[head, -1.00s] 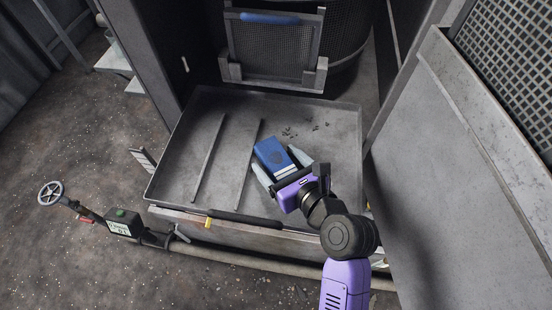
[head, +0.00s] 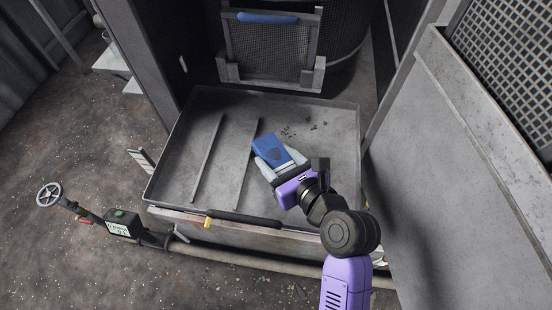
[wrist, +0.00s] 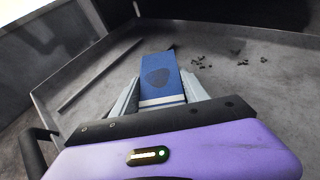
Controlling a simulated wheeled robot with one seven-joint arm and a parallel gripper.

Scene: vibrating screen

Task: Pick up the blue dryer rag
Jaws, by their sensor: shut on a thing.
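The blue dryer rag (head: 269,148) is a flat blue rectangle with a darker emblem and a pale stripe near its close end. It is over the grey metal tray, right of the middle. My gripper (head: 279,160) reaches it from the lower right, with its two pale fingers closed against the rag's sides. In the wrist view the rag (wrist: 161,77) stands out between the fingertips of my gripper (wrist: 160,88), one finger on each side. Its near end is hidden by the gripper body. I cannot tell whether the rag is clear of the tray floor.
The tray (head: 180,150) has raised rims and two thin ribs left of the rag. Dark crumbs (head: 288,132) lie beyond it. A mesh panel with a blue handle (head: 267,18) stands at the back. A grey wall (head: 440,190) is close on the right.

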